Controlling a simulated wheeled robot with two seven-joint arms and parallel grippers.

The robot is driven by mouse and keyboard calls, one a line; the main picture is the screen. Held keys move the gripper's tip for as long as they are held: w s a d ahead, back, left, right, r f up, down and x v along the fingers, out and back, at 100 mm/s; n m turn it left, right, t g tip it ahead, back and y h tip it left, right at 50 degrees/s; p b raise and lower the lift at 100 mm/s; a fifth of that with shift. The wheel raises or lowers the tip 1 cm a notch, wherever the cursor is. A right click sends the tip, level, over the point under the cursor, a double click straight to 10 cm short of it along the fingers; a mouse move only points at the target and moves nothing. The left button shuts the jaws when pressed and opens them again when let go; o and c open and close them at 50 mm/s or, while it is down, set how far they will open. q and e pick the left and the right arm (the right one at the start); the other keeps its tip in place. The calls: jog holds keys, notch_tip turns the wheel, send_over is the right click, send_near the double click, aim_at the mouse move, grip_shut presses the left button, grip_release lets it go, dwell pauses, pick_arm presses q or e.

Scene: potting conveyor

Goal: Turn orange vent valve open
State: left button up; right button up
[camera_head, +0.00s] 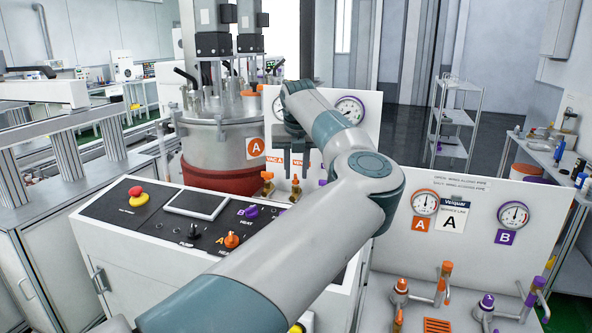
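An orange-topped brass valve (267,184) stands in front of the white gauge panel, below an orange vent label (273,161). A second small brass valve (296,187) stands just right of it, and a purple part (323,182) shows farther right, partly hidden by my arm. My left gripper (291,176) points down in front of the panel, above and slightly right of the orange-topped valve. Its dark fingers look apart with nothing between them. I cannot tell whether they touch either valve. My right gripper is out of view.
A steel tank (215,150) stands behind. A second gauge panel (458,260) with orange and purple valves stands right.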

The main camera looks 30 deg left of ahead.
pick_arm(q)
jog(key=shift+x, duration=0.9)
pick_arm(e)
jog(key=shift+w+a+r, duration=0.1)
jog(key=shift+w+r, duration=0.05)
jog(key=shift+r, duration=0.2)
pick_arm(q)
grip_shut()
jog(key=shift+f, duration=0.1)
jog(key=m+b, duration=0.1)
jog(key=b, duration=0.2)
jog(key=shift+s+a+f+m+t+h+b, duration=0.1)
jog(key=shift+s+a+m+t+h+b, duration=0.05)
jog(key=shift+m+t+h+b, duration=0.2)
jog(key=m+h+b, duration=0.1)
jog(key=m+b, duration=0.2)
jog(key=shift+s+a, duration=0.1)
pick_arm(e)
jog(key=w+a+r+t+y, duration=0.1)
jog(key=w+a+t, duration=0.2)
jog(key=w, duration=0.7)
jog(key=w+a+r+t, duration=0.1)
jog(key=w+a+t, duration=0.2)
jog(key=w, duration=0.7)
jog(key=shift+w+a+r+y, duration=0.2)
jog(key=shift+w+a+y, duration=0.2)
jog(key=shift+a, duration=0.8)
